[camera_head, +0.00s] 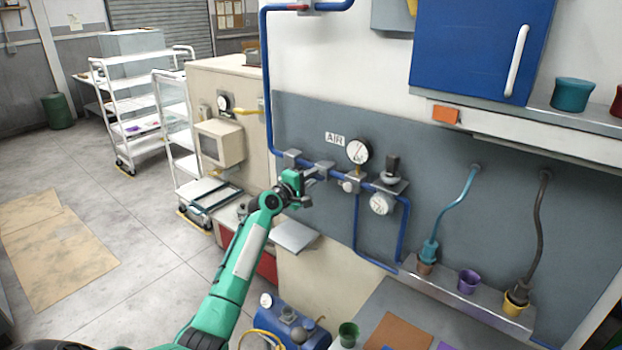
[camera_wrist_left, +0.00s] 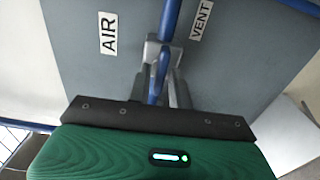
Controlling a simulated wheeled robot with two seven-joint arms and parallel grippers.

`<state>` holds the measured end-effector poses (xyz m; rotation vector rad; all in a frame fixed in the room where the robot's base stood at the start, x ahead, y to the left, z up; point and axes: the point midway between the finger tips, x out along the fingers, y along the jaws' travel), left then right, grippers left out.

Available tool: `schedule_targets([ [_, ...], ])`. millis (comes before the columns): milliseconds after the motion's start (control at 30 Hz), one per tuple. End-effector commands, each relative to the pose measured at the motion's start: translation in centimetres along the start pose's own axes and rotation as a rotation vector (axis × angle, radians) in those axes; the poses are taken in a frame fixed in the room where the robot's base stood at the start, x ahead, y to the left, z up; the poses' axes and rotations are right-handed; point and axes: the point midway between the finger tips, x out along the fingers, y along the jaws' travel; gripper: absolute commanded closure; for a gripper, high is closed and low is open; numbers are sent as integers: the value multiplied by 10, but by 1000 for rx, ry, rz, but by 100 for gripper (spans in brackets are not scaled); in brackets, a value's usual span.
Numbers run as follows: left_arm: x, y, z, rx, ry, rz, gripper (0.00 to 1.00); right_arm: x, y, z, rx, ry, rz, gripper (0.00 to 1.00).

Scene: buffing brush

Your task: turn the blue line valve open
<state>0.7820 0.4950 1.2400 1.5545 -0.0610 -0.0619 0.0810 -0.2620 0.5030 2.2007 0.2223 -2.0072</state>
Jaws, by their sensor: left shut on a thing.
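The blue air line (camera_head: 268,90) runs down the wall, then right below the AIR label (camera_head: 335,139). My left gripper (camera_head: 318,172) is at this line, left of the gauges, and hides most of the valve there in the head view. In the left wrist view, the blue valve handle (camera_wrist_left: 160,72) extends from a grey fitting (camera_wrist_left: 152,48) on the blue pipe (camera_wrist_left: 170,18). The left gripper's fingers (camera_wrist_left: 162,92) are shut on this handle, one on each side. The AIR label (camera_wrist_left: 108,33) and VENT label (camera_wrist_left: 201,20) flank it. My right gripper is not in view.
A round gauge (camera_head: 358,152) and a lower gauge (camera_head: 381,204) stand right of my left gripper. A ledge (camera_head: 450,294) with colored cups is farther right. A blue tank (camera_head: 285,325) is below.

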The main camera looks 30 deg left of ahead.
Motion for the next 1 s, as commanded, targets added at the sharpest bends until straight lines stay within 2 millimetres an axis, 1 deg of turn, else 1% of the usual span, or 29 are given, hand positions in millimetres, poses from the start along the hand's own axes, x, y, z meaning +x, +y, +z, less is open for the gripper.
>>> schedule_targets([
  [67, 0, -1, 0, 0, 0, -1, 100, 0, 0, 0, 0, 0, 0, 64],
  [100, 0, -1, 0, 0, 0, -1, 76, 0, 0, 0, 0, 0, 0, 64],
  [133, 0, -1, 0, 0, 0, -1, 70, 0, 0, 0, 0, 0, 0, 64],
  [167, 0, -1, 0, 0, 0, -1, 68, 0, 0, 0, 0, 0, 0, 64],
  [433, 0, 0, 0, 1, 0, 0, 68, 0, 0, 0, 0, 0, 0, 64],
  [567, -7, -2, 0, 1, 1, 0, 68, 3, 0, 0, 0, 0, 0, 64],
  [667, -18, -3, 0, 2, 1, 1, 68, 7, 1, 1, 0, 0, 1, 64],
  [767, -35, -4, 0, 4, 1, 0, 68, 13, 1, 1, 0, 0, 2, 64],
  [1000, -82, -5, 0, 3, 1, 0, 68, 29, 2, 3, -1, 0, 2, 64],
])
